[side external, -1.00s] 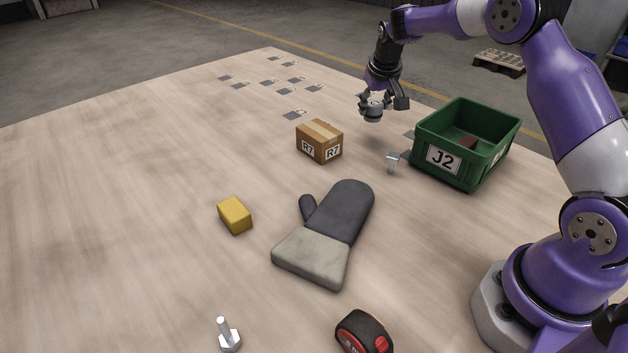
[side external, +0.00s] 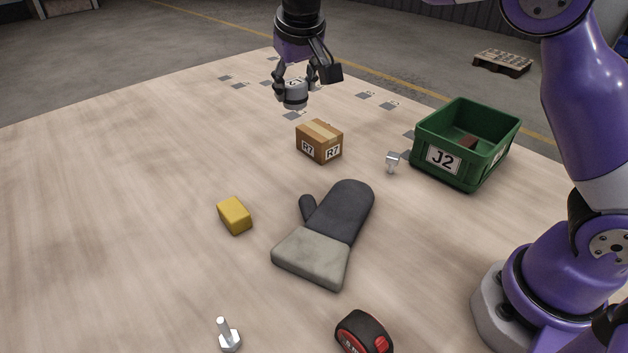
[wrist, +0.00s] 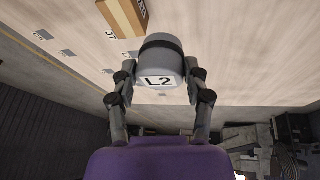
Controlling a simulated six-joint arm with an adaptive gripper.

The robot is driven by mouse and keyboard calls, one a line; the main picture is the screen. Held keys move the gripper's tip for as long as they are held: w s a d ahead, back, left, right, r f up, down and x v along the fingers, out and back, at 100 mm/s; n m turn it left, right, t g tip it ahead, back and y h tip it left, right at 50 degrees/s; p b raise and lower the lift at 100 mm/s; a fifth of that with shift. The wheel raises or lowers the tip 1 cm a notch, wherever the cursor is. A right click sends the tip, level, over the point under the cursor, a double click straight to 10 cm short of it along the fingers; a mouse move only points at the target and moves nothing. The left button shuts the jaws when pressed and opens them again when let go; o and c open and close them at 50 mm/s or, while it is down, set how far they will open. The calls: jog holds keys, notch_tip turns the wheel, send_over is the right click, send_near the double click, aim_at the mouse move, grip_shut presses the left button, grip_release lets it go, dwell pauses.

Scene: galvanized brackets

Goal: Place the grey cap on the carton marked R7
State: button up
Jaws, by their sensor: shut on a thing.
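My gripper (side external: 295,88) is shut on the grey cap (side external: 292,97) and holds it in the air, behind and a little left of the carton in the side view. In the wrist view the grey cap (wrist: 161,58) sits between my fingertips and carries a label reading L2. The carton marked R7 (side external: 319,142) is a small brown box with tape on top, standing on the table. Its top is bare. In the wrist view part of the carton (wrist: 124,16) shows at the top edge, apart from the cap.
A green bin marked J2 (side external: 447,177) with a brown block inside stands right of the carton. A small metal bracket (side external: 392,160) lies between them. An oven mitt (side external: 335,225), yellow block (side external: 235,215), bolt (side external: 228,337) and tape measure (side external: 362,333) lie nearer. The table's left is clear.

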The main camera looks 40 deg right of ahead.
jog(key=w+d+f, duration=0.1)
jog(key=d+f, duration=0.1)
jog(key=d, duration=0.1)
jog(key=w+d+f, duration=0.2)
jog(key=d, duration=0.1)
jog(key=w+d+f, duration=0.1)
jog(key=d+f, duration=0.1)
jog(key=d, duration=0.2)
jog(key=shift+w+f, duration=0.2)
jog(key=shift+f, duration=2.1)
jog(key=shift+f, duration=0.2)
jog(key=o, duration=1.2)
jog(key=shift+r, duration=0.15)
